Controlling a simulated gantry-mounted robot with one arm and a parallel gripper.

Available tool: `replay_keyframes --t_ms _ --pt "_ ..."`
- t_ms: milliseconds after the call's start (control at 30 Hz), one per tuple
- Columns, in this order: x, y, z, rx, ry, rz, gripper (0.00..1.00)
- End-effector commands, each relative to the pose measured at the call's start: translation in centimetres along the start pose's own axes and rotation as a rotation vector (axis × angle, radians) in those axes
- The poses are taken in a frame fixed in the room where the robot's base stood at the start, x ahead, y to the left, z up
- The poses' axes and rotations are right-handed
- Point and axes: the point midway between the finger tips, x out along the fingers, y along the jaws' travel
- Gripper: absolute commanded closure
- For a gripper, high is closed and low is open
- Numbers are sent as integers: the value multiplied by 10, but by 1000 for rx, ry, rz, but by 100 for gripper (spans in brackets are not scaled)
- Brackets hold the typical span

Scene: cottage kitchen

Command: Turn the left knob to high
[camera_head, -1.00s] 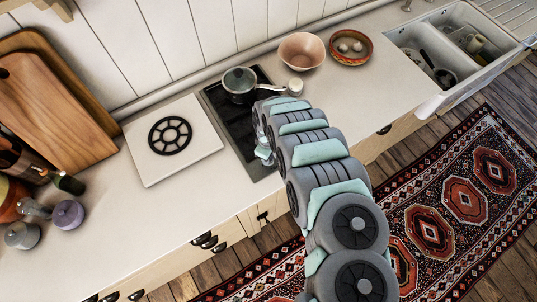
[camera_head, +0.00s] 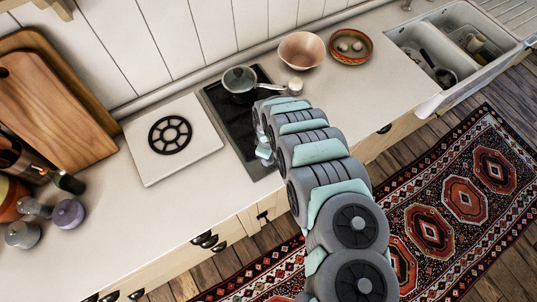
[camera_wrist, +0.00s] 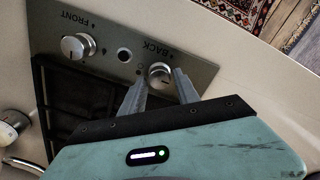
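The dark hob (camera_head: 232,122) is set in the counter, its near part largely hidden by my arm. In the wrist view its metal control panel (camera_wrist: 105,38) appears upside down. One silver knob (camera_wrist: 160,76), by the word BACK, is at the right in the picture, so it is the left one when the text is read upright. My gripper (camera_wrist: 160,73) has its two fingers apart, one on either side of this knob; I cannot tell whether they touch it. A second silver knob (camera_wrist: 77,46), by the word FRONT, stands clear of the fingers.
A pan with a lid (camera_head: 240,80) sits on the hob's far end, beside a small white jar (camera_head: 295,85). A white board with a dark trivet (camera_head: 170,135) lies left of the hob. A pink bowl (camera_head: 301,50) and a red dish (camera_head: 351,46) stand behind.

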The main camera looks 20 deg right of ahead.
Motion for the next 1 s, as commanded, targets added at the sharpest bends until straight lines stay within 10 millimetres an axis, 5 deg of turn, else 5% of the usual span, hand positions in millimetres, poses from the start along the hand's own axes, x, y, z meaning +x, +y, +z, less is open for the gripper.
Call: replay_keyframes --t_ms 367,800,1000 --pt "-23 2 0 -1 1 2 62" --pt "-89 3 1 0 -1 5 62" --pt "-105 0 0 -1 0 1 62"
